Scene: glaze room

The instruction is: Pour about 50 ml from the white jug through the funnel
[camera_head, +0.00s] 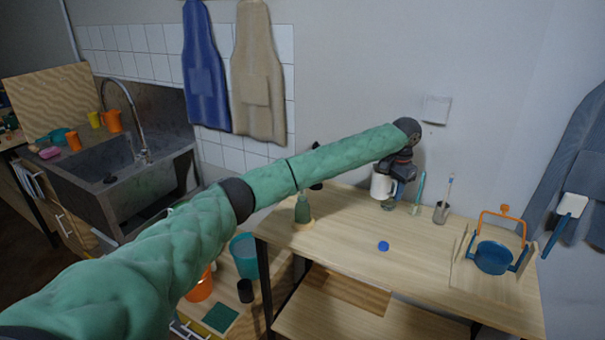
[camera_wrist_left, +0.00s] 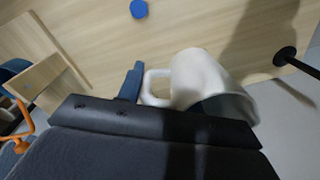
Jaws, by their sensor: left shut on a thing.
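My left gripper (camera_head: 397,174) is shut on the white jug (camera_head: 383,187) over the back of the wooden table. In the left wrist view the white jug (camera_wrist_left: 205,75) shows with its handle beside a blue finger (camera_wrist_left: 132,82). The dark gripper body covers its lower part. The jug looks close to upright in the head view; its contents are hidden. A small clear glass vessel (camera_head: 388,205) stands just below the jug, partly covered by it. I cannot make out a funnel clearly. My right gripper is not in view.
On the table (camera_head: 340,235) are a green bottle (camera_head: 302,210), a metal cup (camera_head: 441,213) with a brush, a blue cap (camera_head: 383,246) and a blue pot with an orange handle (camera_head: 493,258) on a board. A sink (camera_head: 130,165) stands far left.

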